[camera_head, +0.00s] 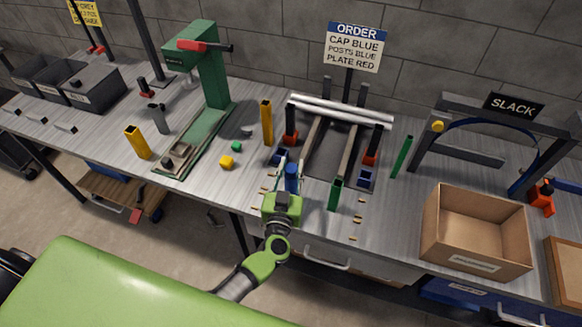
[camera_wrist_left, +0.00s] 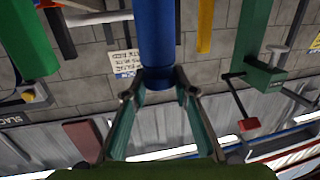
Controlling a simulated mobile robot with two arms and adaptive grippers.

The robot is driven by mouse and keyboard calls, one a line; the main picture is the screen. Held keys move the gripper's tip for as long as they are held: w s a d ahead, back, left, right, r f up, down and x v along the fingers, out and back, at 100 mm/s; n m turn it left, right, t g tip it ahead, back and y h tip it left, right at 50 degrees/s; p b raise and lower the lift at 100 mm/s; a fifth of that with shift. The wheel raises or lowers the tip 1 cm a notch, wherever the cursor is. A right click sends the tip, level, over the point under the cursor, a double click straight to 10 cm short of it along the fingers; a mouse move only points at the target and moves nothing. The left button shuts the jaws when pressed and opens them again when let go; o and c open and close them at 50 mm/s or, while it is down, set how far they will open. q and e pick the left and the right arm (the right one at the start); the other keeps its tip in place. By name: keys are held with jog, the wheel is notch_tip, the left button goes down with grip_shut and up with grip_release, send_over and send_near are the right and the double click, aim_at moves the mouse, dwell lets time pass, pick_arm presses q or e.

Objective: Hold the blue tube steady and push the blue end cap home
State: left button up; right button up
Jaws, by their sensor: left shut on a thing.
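The blue tube (camera_head: 291,180) stands near the front edge of the bench. It also shows in the left wrist view (camera_wrist_left: 155,32), running up out of the picture. My left gripper (camera_head: 289,172) is shut on the tube, and its two green fingers (camera_wrist_left: 160,80) pinch it from both sides near the tube's visible end. That end has a slightly darker blue band. I cannot tell whether the band is the blue end cap, and I cannot make out the cap for sure elsewhere. My right gripper is in neither view.
The conveyor-like frame with silver rollers (camera_head: 340,112) lies behind the tube. Green posts (camera_head: 335,194) and yellow posts (camera_head: 267,122) stand nearby. A green press (camera_head: 212,75) is at left. An open cardboard box (camera_head: 476,232) is at right, near the SLACK arch (camera_head: 511,106).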

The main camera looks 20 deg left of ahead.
pick_arm(q)
jog(key=shift+f, duration=0.15)
jog(key=o, duration=0.9)
jog(key=shift+c, duration=0.2)
jog(key=s+d, duration=0.1)
jog(key=s, duration=1.1)
jog(key=shift+d+r, duration=0.35)
jog(key=shift+d, duration=0.05)
jog(key=shift+f, duration=0.1)
